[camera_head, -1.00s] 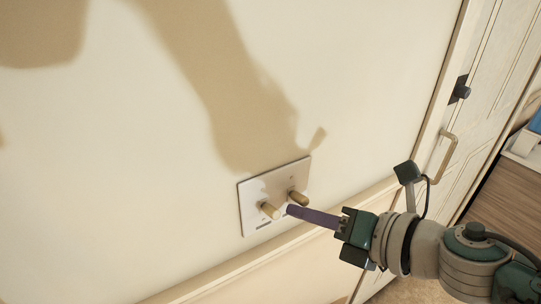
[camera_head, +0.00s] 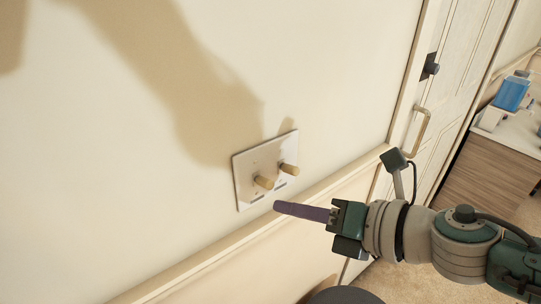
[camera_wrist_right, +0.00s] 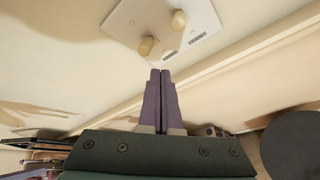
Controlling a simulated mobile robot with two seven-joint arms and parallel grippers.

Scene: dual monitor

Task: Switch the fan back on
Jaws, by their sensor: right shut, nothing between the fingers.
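A white wall plate (camera_head: 246,165) with two tan toggle switches is on the cream wall in the head view. The left toggle (camera_head: 264,182) and the right toggle (camera_head: 288,169) both stick out from the plate. In the right wrist view the plate (camera_wrist_right: 205,22) is at the top, with one toggle (camera_wrist_right: 146,45) nearer the fingertips. My right gripper (camera_head: 277,207) is shut and empty, its purple fingers below the plate and apart from both toggles. It also shows in the right wrist view (camera_wrist_right: 160,73). No fan is visible. My left gripper is out of view.
A cream wall rail (camera_head: 225,246) runs diagonally below the plate. A white door (camera_head: 455,90) with a handle (camera_head: 420,133) is to the right. A wooden cabinet (camera_head: 487,175) with a blue container (camera_head: 512,92) stands at the far right.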

